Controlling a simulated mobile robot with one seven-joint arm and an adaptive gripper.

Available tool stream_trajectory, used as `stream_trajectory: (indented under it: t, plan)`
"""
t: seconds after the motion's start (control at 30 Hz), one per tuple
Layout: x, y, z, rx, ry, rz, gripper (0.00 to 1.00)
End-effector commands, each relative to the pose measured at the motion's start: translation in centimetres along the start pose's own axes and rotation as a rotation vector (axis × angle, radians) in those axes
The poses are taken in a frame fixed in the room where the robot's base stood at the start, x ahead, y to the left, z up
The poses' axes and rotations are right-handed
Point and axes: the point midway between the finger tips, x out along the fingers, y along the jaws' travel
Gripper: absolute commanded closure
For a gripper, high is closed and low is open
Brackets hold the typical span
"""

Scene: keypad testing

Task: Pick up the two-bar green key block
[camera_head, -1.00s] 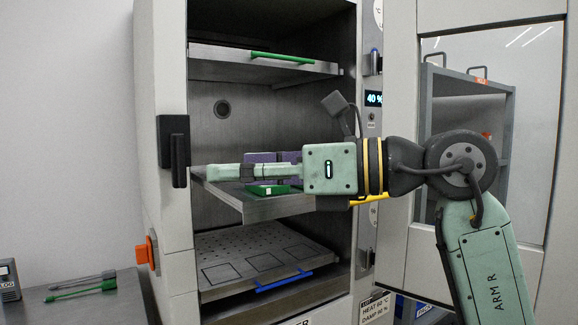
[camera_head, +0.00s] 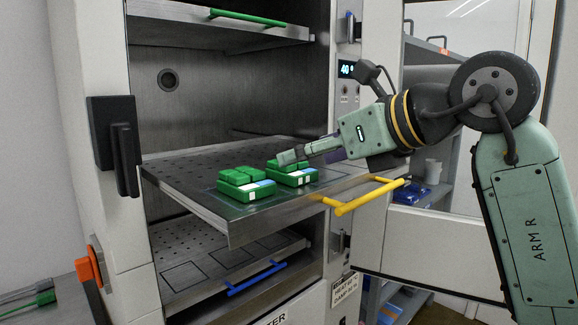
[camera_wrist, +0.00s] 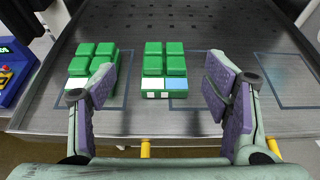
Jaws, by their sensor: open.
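Two green key blocks with raised keys stand side by side on the pulled-out middle shelf (camera_head: 190,165). The right block (camera_head: 292,178) is also in the middle of the wrist view (camera_wrist: 165,65), with a white and blue strip along its near edge. The left block (camera_head: 246,190) is at left in the wrist view (camera_wrist: 84,65), its near edge partly covered by a finger. I cannot read the bar marks surely on either. My gripper (camera_wrist: 165,88) is open and empty; its purple-padded fingers are spread to either side of the right block, with no clear contact.
A yellow handle (camera_head: 371,195) runs along the shelf's front edge. A shelf with a green handle (camera_head: 247,17) is above; one with a blue handle (camera_head: 256,278) is below. Outlined shelf space at right (camera_wrist: 276,80) is bare. The open cabinet door stands at right.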

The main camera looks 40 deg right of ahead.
Motion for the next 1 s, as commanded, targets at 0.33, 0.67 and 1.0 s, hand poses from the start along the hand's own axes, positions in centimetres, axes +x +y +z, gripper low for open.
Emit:
stream_trajectory:
  t: [0.33,0.67,1.0]
  plan:
    - [4.5,-0.5,0.2,0.001,-0.001,0.002,0.3]
    - [5.5,-0.6,-0.1,0.001,-0.001,0.0,0.3]
    - [5.4,-0.6,-0.1,0.0,-0.001,0.0,0.52]
